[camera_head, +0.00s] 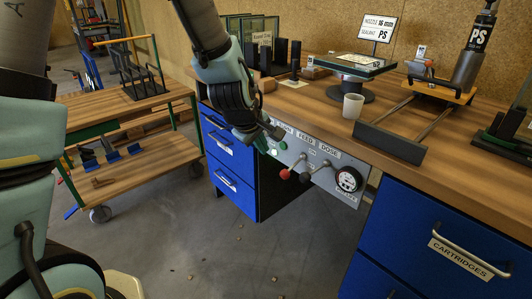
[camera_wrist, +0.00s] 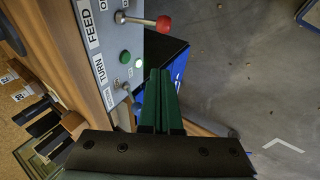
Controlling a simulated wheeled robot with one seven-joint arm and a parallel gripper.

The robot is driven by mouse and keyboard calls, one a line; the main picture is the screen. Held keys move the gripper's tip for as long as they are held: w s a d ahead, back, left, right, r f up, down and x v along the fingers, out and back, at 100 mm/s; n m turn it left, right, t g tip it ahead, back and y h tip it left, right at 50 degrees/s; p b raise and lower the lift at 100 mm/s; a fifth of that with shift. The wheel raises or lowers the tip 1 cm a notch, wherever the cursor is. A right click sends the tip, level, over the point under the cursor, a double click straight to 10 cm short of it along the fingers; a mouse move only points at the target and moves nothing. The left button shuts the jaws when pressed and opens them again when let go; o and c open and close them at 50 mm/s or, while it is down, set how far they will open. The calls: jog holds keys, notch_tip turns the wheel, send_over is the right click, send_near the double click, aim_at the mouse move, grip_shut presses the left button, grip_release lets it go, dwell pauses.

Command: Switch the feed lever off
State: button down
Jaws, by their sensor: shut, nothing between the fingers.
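The feed lever, with a red knob (camera_head: 285,174), sticks out from the grey control panel (camera_head: 322,172) under the FEED label, its knob low and toward the left. In the wrist view its red knob (camera_wrist: 163,24) shows at the top, on a metal stem. My gripper (camera_head: 272,136) is at the panel's upper left end, left of and above the knob, apart from it. In the wrist view my gripper's green fingers (camera_wrist: 160,75) are together and empty, near a green button (camera_wrist: 125,57) and a white button (camera_wrist: 138,63); contact with them cannot be told.
A second lever with a dark knob (camera_head: 304,177) and a round dial (camera_head: 347,180) are right of the red knob. The wooden bench top (camera_head: 310,105) overhangs the panel. Blue drawers (camera_head: 228,165) stand at left; the floor in front is open.

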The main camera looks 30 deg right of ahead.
jog(key=v, duration=0.6)
jog(key=shift+a, duration=0.15)
jog(key=shift+f, duration=0.1)
